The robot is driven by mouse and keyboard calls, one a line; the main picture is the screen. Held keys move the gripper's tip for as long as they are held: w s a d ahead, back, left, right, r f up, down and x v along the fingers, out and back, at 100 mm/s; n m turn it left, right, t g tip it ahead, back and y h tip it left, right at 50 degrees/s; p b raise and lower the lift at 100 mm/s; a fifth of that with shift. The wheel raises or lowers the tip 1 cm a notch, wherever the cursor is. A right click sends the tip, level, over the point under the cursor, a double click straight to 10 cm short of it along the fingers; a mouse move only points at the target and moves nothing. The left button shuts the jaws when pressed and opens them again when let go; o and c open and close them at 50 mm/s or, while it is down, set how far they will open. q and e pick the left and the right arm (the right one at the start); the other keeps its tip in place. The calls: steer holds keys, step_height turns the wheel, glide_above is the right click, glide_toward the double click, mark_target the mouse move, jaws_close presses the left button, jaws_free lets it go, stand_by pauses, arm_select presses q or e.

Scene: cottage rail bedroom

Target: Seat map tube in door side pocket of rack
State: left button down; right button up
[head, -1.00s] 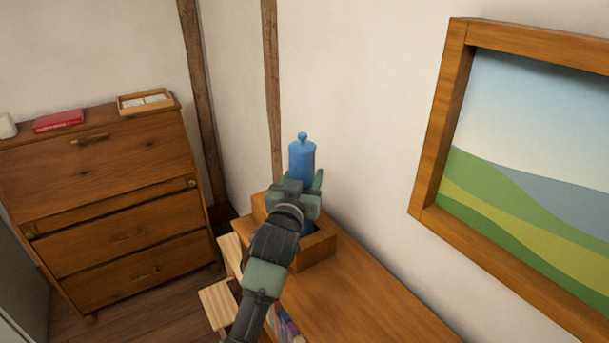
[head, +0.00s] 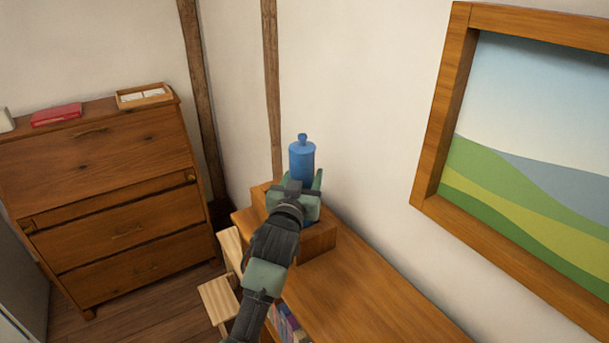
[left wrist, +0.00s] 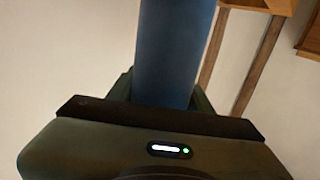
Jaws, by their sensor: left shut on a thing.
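The map tube (head: 302,163) is a blue cylinder with a knobbed cap, standing about upright in the head view. My left gripper (head: 301,190) is shut around its middle. The tube also fills the upper middle of the left wrist view (left wrist: 175,50), between the fingers. A wooden box-like pocket (head: 319,240) stands at the far end of the rack top (head: 350,295). The tube's lower part passes down at this pocket, largely hidden by my gripper and the pocket wall. I cannot tell how deep it sits. My right gripper is not in view.
A wooden dresser (head: 115,215) stands at the left, with a red book (head: 56,115) and a small tray (head: 144,96) on top. Pale wooden steps (head: 217,299) adjoin the rack's left side. A framed landscape picture (head: 530,150) hangs on the right wall. The rack top's near part is bare.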

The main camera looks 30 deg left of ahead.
arm_select(q)
steer(key=shift+f, duration=0.1)
steer(key=c, duration=0.5)
jaws_free()
steer(key=shift+s+f, duration=0.1)
steer(key=shift+s, duration=0.15)
steer(key=b+v, duration=0.2)
steer(key=v, duration=0.5)
steer(key=shift+s+d, duration=0.1)
steer(key=shift+s, duration=0.05)
